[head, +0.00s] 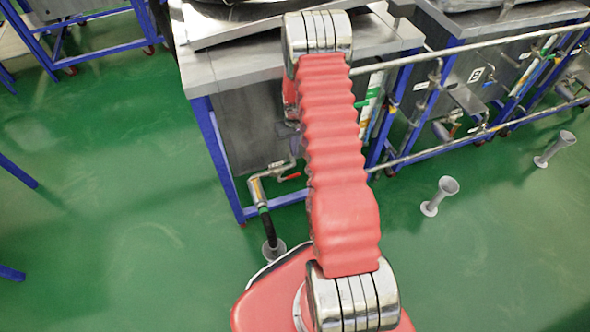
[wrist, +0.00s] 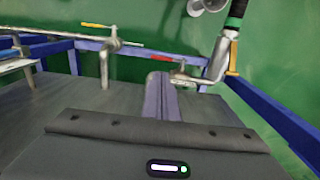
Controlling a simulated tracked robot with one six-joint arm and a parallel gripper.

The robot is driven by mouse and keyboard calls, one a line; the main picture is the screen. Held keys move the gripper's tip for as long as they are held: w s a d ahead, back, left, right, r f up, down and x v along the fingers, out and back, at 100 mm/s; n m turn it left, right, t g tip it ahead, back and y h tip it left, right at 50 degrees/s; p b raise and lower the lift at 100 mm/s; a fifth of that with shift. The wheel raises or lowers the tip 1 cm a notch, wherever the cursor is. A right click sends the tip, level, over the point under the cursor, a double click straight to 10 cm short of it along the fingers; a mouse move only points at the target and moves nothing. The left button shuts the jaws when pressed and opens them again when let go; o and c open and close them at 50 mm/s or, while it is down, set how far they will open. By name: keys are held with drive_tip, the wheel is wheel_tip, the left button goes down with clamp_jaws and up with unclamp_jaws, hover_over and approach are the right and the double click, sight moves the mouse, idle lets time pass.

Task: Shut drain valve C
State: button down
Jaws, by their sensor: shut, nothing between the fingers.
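A drain valve with a red lever (head: 289,177) sits on a metal pipe (head: 256,190) low at the front of the nearest tank stand. I see no letter on it. In the wrist view the red lever (wrist: 168,59) lies roughly along the horizontal pipe, just beyond my gripper (wrist: 160,76). My gripper's fingers are together and empty. They point toward the lever and overlap the pipe below it in the picture; I cannot tell whether they touch.
Blue frame legs (head: 220,160) flank the drain pipe. A black hose (head: 268,228) drops into a floor drain (head: 273,250). A neighbouring stand bears a label B (head: 476,74). Green floor is clear at left.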

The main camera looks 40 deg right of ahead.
sight(296, 174)
drive_tip(key=shift+f, duration=0.1)
drive_tip(key=shift+f, duration=6.9)
drive_tip(key=shift+s+d, duration=0.1)
drive_tip(key=shift+d, duration=0.2)
drive_tip(key=shift+a, duration=0.25)
